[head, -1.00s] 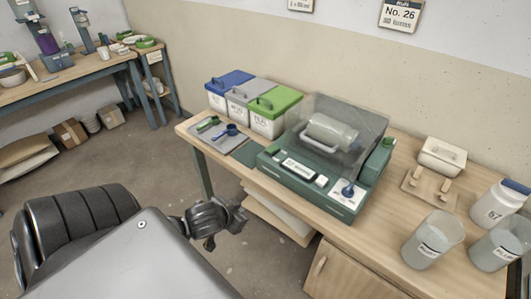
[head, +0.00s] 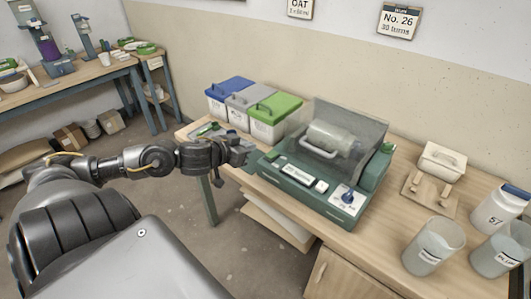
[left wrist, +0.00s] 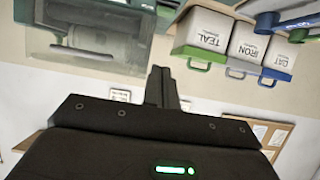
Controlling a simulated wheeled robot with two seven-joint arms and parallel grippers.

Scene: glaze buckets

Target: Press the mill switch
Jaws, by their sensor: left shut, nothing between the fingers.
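The mill (head: 300,192) is a green machine on the bench, with a pale jar (head: 325,137) lying under a see-through hood (head: 350,118). Its front panel carries a labelled plate (head: 299,172), a small white button-like piece (head: 320,187) and a blue knob (head: 347,198) on a white plate. I cannot tell which of these is the switch. My left gripper (head: 246,150) is shut and empty, left of the mill's front-left corner and apart from the panel. In the left wrist view its closed fingers (left wrist: 161,86) show, with the mill (left wrist: 82,58) at upper left. My right gripper is not in view.
Three lidded bins, blue (head: 230,86), grey (head: 250,97) and green (head: 276,109), stand behind my left gripper. At right are a lidded white dish (head: 441,162), clear beakers (head: 434,245) and a white jar (head: 497,212). Bench space in front of the beakers is clear.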

